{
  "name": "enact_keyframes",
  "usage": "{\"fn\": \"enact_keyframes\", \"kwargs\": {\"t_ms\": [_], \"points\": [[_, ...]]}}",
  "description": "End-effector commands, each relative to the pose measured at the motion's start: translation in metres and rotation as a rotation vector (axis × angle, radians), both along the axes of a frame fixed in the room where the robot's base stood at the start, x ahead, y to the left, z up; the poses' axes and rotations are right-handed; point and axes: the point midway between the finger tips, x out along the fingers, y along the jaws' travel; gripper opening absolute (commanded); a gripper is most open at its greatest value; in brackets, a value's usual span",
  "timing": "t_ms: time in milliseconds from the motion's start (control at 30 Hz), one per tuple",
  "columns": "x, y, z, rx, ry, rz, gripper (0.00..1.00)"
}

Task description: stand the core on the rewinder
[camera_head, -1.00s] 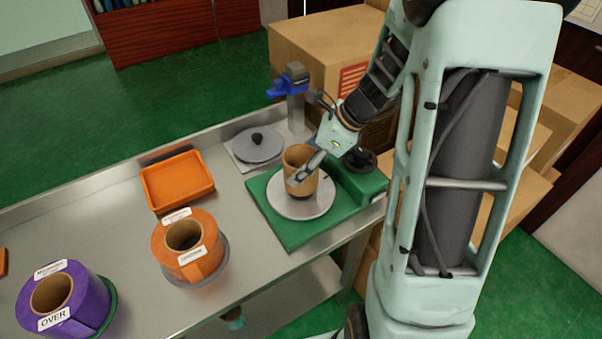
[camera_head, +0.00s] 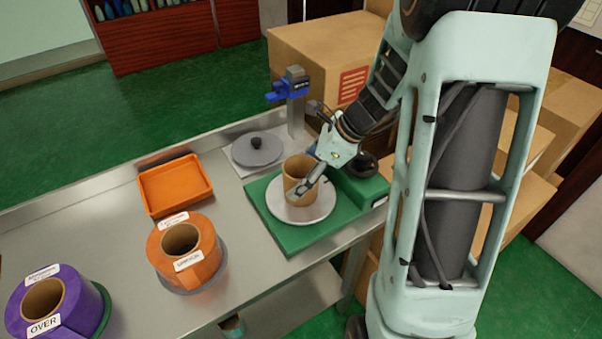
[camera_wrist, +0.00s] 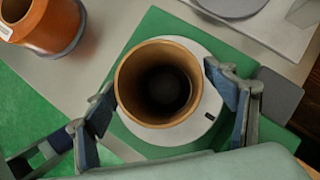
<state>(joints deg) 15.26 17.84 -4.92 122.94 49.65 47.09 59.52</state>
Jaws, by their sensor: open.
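The brown cardboard core (camera_head: 298,178) stands upright on the round light-grey disc (camera_head: 318,213) of the green rewinder (camera_head: 266,226). My gripper (camera_head: 311,184) is at the core, its fingers low beside it. In the wrist view the core (camera_wrist: 127,78) shows from above as an open tube with a dark inside. There my gripper (camera_wrist: 168,108) has its fingers spread on either side of the core. A gap shows at the right finger; whether the left finger touches the core is hard to tell.
An orange roll (camera_head: 205,263) and a purple roll (camera_head: 77,285) stand on the steel table (camera_head: 125,240) at left. An orange tray (camera_head: 148,196) and a grey lid-like disc with a black knob (camera_head: 258,151) lie behind. A blue clamp on a post (camera_head: 296,103) stands at the back.

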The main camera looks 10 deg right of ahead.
Motion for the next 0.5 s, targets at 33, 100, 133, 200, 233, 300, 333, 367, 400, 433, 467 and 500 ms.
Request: {"fn": "enact_keyframes", "kwargs": {"t_ms": [33,100,133,200,233,300,333,367,400,433,467,500], "points": [[0.000,0.000,0.001,0.000,0.000,0.000,0.77],[0.000,0.000,0.005,0.000,-0.001,-0.001,0.77],[0.000,-0.002,0.007,-0.001,-0.002,-0.001,0.77],[-0.002,-0.006,0.015,-0.002,-0.004,0.000,0.77],[-0.003,-0.009,0.020,-0.002,-0.004,0.000,0.77],[-0.006,-0.016,0.032,-0.003,-0.005,-0.002,0.77],[-0.008,-0.020,0.038,-0.003,-0.005,-0.002,0.77],[-0.010,-0.023,0.044,-0.002,-0.005,-0.003,0.77],[-0.012,-0.027,0.052,-0.002,-0.004,-0.002,0.77],[-0.014,-0.030,0.057,-0.003,-0.005,-0.002,0.77],[-0.015,-0.033,0.063,-0.001,-0.005,-0.002,0.77],[-0.018,-0.038,0.070,-0.003,-0.005,-0.002,0.77]]}}
